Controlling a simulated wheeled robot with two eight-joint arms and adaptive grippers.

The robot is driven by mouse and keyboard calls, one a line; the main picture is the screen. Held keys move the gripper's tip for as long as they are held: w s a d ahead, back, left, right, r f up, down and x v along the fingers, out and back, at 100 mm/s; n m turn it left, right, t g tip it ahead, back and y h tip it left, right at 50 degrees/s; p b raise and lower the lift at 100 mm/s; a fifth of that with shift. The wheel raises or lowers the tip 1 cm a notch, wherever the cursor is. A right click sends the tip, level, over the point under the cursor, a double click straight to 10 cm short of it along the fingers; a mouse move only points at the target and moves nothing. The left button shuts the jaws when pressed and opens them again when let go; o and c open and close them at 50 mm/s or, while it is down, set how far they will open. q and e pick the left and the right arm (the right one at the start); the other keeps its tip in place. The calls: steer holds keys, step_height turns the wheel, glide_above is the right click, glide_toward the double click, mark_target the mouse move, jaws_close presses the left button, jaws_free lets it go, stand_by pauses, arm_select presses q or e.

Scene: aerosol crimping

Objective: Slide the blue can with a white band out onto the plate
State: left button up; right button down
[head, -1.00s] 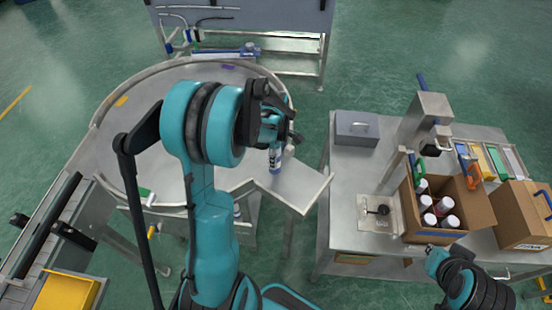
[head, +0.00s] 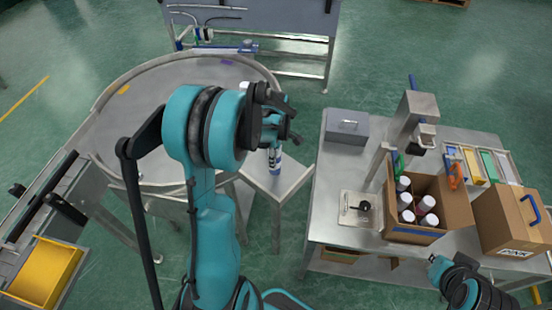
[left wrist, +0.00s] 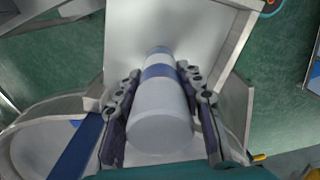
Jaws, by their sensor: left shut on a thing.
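The can (head: 274,160) stands upright over the metal plate (head: 276,187) beside the round table; its lower part shows blue with a white band in the head view. My left gripper (head: 275,136) is shut on its upper part. In the left wrist view the can (left wrist: 160,115) lies between both fingers of my left gripper (left wrist: 162,120), showing a white top and a blue band. The plate (left wrist: 205,38) spreads out beyond it. I cannot tell whether the can's base touches the plate. My right gripper (head: 437,265) is partly in view at the lower right, its fingers unclear.
The round table (head: 140,100) with a raised rim is at left, partly hidden by my arm. A workbench (head: 330,215) at right holds a grey box (head: 347,126), a press (head: 416,115) and an open carton (head: 455,205) with several cans. A gap separates plate and bench.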

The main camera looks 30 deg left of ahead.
stand_by(0.3)
arm_select(q)
steer(key=o, duration=1.4)
steer(key=shift+c, duration=0.2)
step_height(320, 180, up, 12)
steer(key=shift+s+d+f, duration=0.1)
steer(key=shift+s+d, duration=0.05)
steer(key=shift+d, duration=0.2)
steer(key=s+d+f+m+t+b, duration=0.3)
steer(key=s+d+f+m+b, duration=0.2)
steer(key=d+m, duration=0.3)
steer(key=s+d+f+m+t+b, duration=0.4)
steer(key=s+d+m+b, duration=0.3)
steer(key=m, duration=0.6)
steer(key=shift+s+d+f+m+b, duration=0.3)
steer(key=shift+d+f, duration=0.2)
steer(key=shift+f, duration=0.15)
